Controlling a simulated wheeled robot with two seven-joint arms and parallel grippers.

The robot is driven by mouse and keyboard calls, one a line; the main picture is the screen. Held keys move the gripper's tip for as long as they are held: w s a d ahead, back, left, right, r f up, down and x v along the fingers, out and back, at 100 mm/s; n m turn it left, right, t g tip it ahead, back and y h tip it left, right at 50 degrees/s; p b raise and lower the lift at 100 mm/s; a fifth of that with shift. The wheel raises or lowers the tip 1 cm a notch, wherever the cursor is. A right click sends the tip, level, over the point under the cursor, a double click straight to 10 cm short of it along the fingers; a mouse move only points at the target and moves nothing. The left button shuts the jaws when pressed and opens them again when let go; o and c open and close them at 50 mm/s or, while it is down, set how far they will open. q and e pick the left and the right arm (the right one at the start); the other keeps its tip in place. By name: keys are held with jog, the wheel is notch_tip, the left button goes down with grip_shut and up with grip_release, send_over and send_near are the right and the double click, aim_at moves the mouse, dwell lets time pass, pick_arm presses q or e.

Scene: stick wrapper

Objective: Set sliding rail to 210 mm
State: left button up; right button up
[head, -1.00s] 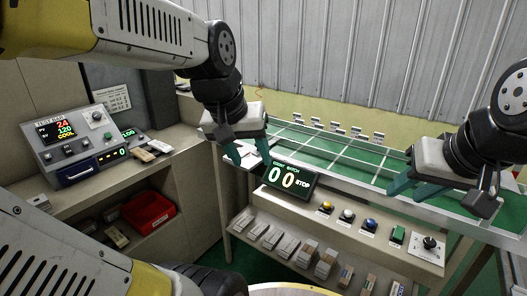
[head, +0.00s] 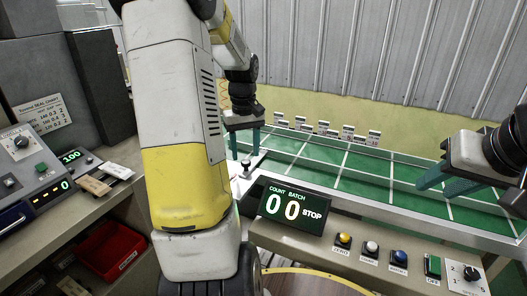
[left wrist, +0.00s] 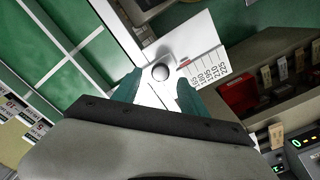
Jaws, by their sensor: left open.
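The sliding rail's round knob (left wrist: 162,73) sits on a white plate beside the green conveyor; it also shows in the head view (head: 246,162). A printed scale (left wrist: 208,76) lies next to it, with a small red pointer (left wrist: 184,63) near its edge; the exact reading is too small to tell. My left gripper (head: 245,150) is above the knob, fingers apart. In the left wrist view its fingertips (left wrist: 156,82) are spread to either side of the knob, without visible contact. My right gripper (head: 470,195) is over the conveyor's right part, its fingers wide apart and empty.
The green conveyor (head: 330,165) has metal edge rails. A COUNT BATCH display (head: 295,207) reads 00 STOP, close to the knob. Buttons (head: 371,247) and a dial (head: 471,274) are on the front panel. A red bin (head: 107,250) is at left.

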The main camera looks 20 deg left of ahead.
aim_at(246, 161)
pick_arm(q)
jog(key=shift+f, duration=1.5)
grip_shut()
